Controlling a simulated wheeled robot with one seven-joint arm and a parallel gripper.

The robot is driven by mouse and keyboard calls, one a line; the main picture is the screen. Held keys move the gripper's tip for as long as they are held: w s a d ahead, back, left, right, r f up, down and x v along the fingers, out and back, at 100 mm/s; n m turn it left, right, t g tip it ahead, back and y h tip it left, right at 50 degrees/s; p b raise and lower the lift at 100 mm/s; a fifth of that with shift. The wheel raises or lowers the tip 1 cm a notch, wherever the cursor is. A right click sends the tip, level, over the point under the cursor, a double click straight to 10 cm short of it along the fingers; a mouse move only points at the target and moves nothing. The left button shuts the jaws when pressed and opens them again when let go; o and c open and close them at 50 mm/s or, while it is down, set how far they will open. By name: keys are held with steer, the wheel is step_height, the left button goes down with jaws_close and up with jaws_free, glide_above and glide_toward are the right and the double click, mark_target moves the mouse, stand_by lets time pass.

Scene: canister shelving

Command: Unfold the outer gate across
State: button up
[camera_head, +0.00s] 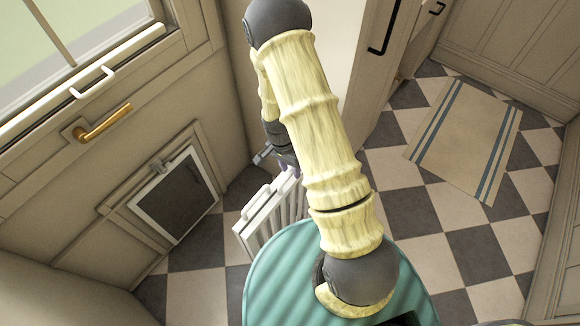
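A white slatted gate (266,222) stands folded on the floor, left of the picture's middle. Its panels lie close together, with white top rails at their upper ends. I cannot tell which panel is the outer one. My gripper (287,161) is at the far end of my arm, just above and behind the gate's upper right end. My arm covers part of the gripper and perhaps some of the gate. The fingers are too small and hidden to show whether they are open, or whether they touch the gate.
A door with a window, a brass handle (104,123) and a dark pet flap (176,196) stands at the left. A pale cabinet with a black handle (384,28) is at the top. A striped rug (463,139) lies on clear checkered floor at the right.

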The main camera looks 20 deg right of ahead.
steer(key=shift+c, duration=0.5)
jaws_close()
